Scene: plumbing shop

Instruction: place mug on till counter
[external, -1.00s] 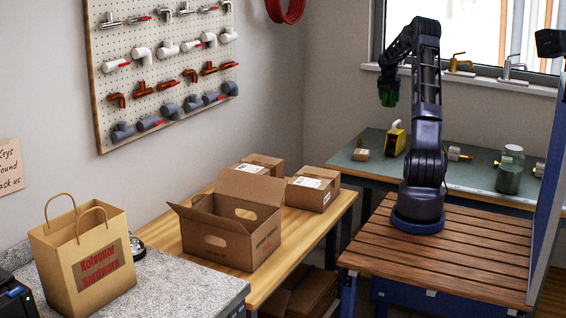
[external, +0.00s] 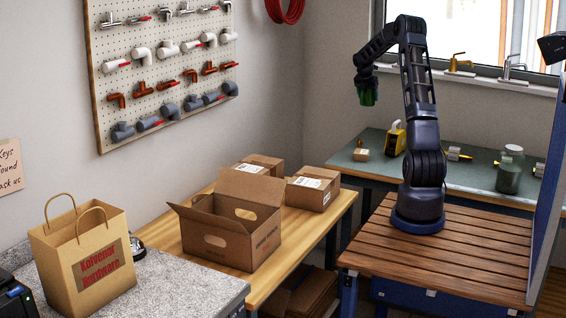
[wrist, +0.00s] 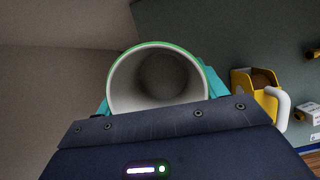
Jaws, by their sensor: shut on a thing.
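My gripper (external: 367,86) is shut on a green mug (external: 369,98), held in the air to the left of my arm, above the back of the room. In the wrist view the mug (wrist: 158,78) shows its round open mouth, with a green rim and pale inside, and looks empty. Teal finger parts (wrist: 213,84) show on both sides of it. The till counter seems to be the grey speckled counter (external: 195,285) at the lower left, well away from the mug.
A paper bag (external: 85,262) stands on the grey counter, with a dark device (external: 14,300) at its left edge. An open carton (external: 230,228) and smaller boxes sit on the wooden table between. A green bench (external: 470,178) behind holds a yellow object (external: 395,139) and a jar (external: 510,170).

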